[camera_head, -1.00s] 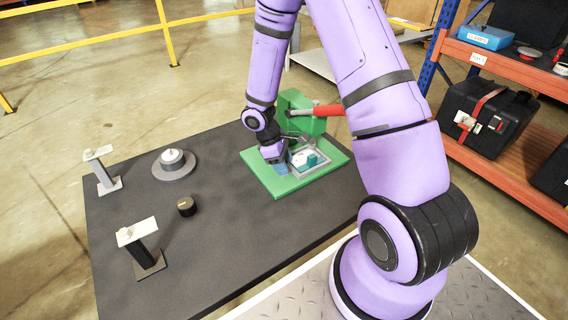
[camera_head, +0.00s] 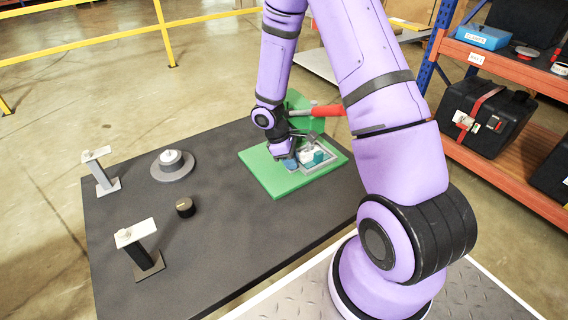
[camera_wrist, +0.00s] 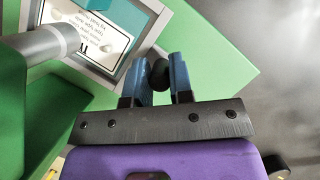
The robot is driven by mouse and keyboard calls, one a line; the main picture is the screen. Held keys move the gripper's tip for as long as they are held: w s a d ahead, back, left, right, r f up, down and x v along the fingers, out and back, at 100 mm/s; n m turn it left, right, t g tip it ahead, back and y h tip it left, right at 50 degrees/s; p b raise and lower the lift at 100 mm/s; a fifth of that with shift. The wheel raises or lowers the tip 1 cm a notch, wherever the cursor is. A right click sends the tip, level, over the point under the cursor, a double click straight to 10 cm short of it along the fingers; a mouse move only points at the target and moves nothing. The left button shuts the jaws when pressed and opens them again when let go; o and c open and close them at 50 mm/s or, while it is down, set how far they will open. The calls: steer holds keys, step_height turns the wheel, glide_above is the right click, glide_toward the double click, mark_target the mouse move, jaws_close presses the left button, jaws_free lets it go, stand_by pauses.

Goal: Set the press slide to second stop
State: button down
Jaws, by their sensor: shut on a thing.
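The green press stands on the dark table, with a flat green base (camera_head: 270,181), a green upright and a red-handled lever (camera_head: 328,110). On the base is a grey-framed slide area with a white printed plate (camera_wrist: 97,42) and a teal block (camera_head: 319,157). My gripper (camera_head: 293,161) is low over the left side of this area. In the wrist view its two blue fingers (camera_wrist: 159,76) are shut on a dark round knob (camera_wrist: 158,71). My gripper hides the knob in the head view. I cannot read the stop marks.
Left on the table are a round grey disc fixture (camera_head: 172,165), a small black knob (camera_head: 185,207) and two stands with pale tops (camera_head: 97,154) (camera_head: 136,232). The table between them and the press is clear. A shelf (camera_head: 480,58) stands at the right.

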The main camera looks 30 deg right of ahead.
steer(key=c, duration=1)
jaws_free()
steer(key=v, duration=1.2)
steer(key=shift+c, duration=0.5)
